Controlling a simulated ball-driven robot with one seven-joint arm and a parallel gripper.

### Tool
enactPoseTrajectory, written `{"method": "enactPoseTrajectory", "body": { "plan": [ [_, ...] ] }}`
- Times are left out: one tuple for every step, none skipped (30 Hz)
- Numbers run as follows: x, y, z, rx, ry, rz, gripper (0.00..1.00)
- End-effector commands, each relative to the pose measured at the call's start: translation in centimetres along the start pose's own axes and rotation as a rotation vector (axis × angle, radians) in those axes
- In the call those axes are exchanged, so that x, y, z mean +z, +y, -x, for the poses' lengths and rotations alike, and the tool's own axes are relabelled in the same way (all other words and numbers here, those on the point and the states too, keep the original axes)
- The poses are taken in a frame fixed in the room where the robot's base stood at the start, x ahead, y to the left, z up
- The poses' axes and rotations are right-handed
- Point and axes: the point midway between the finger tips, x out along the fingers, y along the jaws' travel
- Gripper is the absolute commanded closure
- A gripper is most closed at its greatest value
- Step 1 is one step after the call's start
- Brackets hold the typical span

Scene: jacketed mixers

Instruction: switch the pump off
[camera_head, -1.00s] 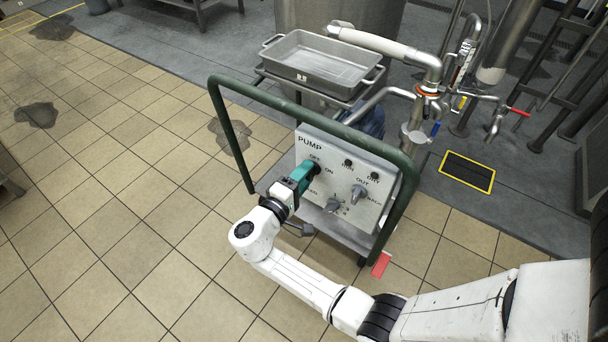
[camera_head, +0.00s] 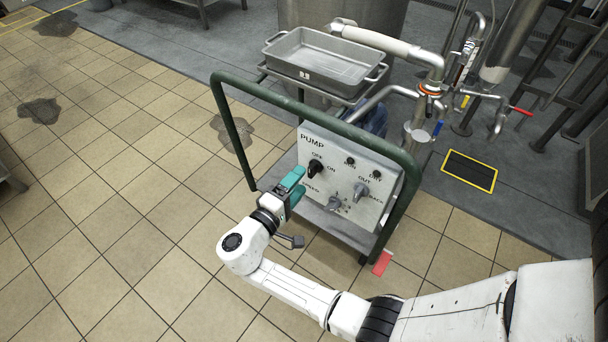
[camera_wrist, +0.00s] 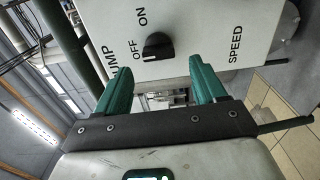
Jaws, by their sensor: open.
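The pump's grey-white control panel (camera_head: 342,185) is on a wheeled cart with a green tube frame. Its black switch knob (camera_head: 316,168) sits beside the OFF and ON labels, and also shows in the wrist view (camera_wrist: 157,46). The knob's grip seems lined up with OFF there, but its pointer is too small to be sure. My gripper (camera_head: 293,183) has teal fingers and is open and empty. It is in front of the panel, just left of and below the knob, apart from it. In the wrist view the knob lies beyond the gap between my fingertips (camera_wrist: 157,78).
The green frame (camera_head: 300,112) arches over the panel.

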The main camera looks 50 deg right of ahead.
Motion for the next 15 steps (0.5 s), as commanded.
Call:
{"method": "enactPoseTrajectory", "body": {
  "plan": [
    [-0.1, 0.0, 1.1, 0.001, 0.005, 0.0, 0.3],
    [-0.1, 0.0, 1.7, 0.001, 0.005, 0.0, 0.3],
    [-0.1, 0.0, 2.5, 0.001, 0.005, 0.0, 0.3],
    [-0.1, 0.0, 3.1, 0.0, 0.005, 0.0, 0.3],
    [-0.1, 0.0, 3.6, 0.0, 0.004, 0.0, 0.3],
    [-0.1, 0.0, 4.2, 0.0, 0.004, 0.0, 0.3],
    [-0.1, 0.0, 4.7, 0.001, 0.004, 0.0, 0.3],
    [-0.1, 0.0, 5.0, 0.0, 0.004, -0.001, 0.3],
    [-0.1, 0.0, 5.5, 0.0, 0.003, 0.0, 0.3],
    [-0.1, 0.0, 5.8, 0.0, 0.002, 0.0, 0.3],
    [-0.1, 0.0, 6.0, -0.001, 0.002, 0.0, 0.3],
    [-0.1, 0.0, 6.3, 0.0, 0.002, 0.0, 0.3],
    [0.0, 0.0, 6.4, 0.0, 0.001, 0.0, 0.3],
    [0.0, 0.0, 6.5, 0.0, 0.0, 0.0, 0.3],
    [0.0, 0.0, 6.7, 0.0, 0.0, 0.0, 0.3]
  ]
}}
